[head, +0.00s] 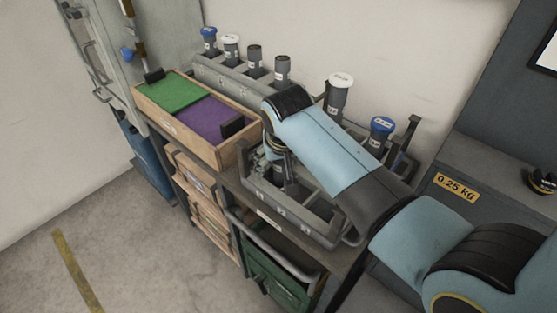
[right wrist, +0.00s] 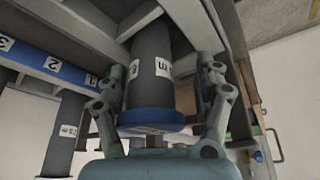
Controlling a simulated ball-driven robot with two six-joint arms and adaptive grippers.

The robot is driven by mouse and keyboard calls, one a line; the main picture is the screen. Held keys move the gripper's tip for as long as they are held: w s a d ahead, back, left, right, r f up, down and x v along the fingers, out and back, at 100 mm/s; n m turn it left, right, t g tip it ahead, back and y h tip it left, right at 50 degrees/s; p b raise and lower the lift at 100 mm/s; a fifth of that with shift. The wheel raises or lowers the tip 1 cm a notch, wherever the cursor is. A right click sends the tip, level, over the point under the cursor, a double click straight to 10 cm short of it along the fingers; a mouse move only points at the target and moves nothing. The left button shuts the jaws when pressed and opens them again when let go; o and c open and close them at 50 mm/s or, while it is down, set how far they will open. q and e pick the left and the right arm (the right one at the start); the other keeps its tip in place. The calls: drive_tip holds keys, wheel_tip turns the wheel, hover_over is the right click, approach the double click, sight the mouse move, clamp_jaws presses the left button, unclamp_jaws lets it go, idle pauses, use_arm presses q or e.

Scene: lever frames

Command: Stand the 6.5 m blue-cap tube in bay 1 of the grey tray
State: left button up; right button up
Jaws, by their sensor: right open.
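My right gripper (head: 281,160) is over the left part of a grey tray (head: 322,228) in the head view. In the right wrist view its fingers (right wrist: 160,100) are open on both sides of a dark tube (right wrist: 152,75) with a blue cap (right wrist: 150,122). The cap is close to the palm, and the tube's far end runs into grey framing. The tube's label is only partly readable. In the head view my arm hides most of this tube and part of the tray. Another blue-capped tube (head: 381,130) stands at the right. My left gripper is out of view.
A white-capped tube (head: 336,97) stands behind my right arm. A grey rack (head: 222,72) at the back holds several tubes with blue, white and dark tops. A wooden tray (head: 190,138) with green and purple sections is left of my gripper. A 0.25 kg label (head: 456,187) marks a grey surface.

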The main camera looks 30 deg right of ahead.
drive_tip(key=shift+r, duration=0.15)
drive_tip(key=v, duration=1.2)
drive_tip(key=shift+p, duration=0.45)
drive_tip(key=shift+a, duration=0.1)
